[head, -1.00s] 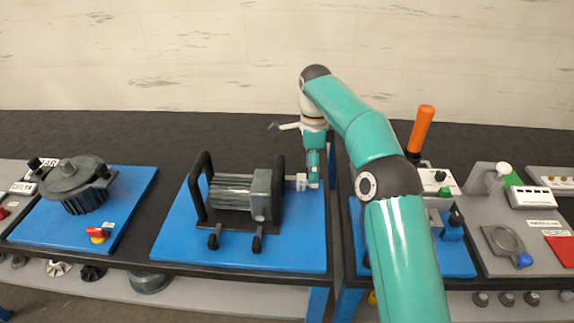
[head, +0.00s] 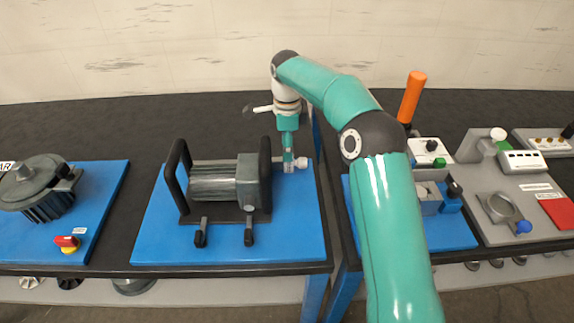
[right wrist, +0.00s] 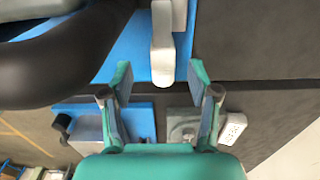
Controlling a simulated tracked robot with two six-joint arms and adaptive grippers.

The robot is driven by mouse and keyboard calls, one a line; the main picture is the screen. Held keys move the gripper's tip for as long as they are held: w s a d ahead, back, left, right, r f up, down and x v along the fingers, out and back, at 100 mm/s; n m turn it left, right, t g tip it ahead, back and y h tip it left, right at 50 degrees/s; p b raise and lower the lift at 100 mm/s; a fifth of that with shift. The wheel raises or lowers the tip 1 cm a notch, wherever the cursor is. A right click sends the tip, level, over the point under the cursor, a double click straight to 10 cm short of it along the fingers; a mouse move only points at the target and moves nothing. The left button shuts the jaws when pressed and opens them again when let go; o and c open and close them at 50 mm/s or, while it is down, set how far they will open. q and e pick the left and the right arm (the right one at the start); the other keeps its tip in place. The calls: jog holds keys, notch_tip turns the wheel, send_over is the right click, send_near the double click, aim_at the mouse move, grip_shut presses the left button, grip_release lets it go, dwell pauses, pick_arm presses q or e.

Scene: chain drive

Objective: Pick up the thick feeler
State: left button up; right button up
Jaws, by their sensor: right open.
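A pale grey-white piece (head: 301,163) stands at the back right of the blue board with the motor; it may be the thick feeler, but I cannot tell its thickness. In the right wrist view a pale, narrow, round-ended piece (right wrist: 163,50) lies just ahead of my fingertips, roughly centred between them. My right gripper (right wrist: 160,82) is open and empty, its two fingers spread. In the head view my right gripper (head: 289,165) points down beside the pale piece, right of the motor (head: 225,183). My left gripper is out of view.
Black upright handles (head: 178,170) flank the motor close to my right gripper. A gap separates this bench from the right one, which carries an orange handle (head: 411,97) and a grey plate with a round dish (head: 501,208). A dark pump (head: 40,190) stands at left.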

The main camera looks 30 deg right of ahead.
jog(key=shift+w+d+f+p, duration=0.1)
jog(key=shift+f+p, duration=0.15)
jog(key=shift+f, duration=1.25)
jog(key=shift+d+f+p, duration=0.1)
jog(key=shift+f+p, duration=0.15)
jog(key=shift+f, duration=1.2)
grip_shut()
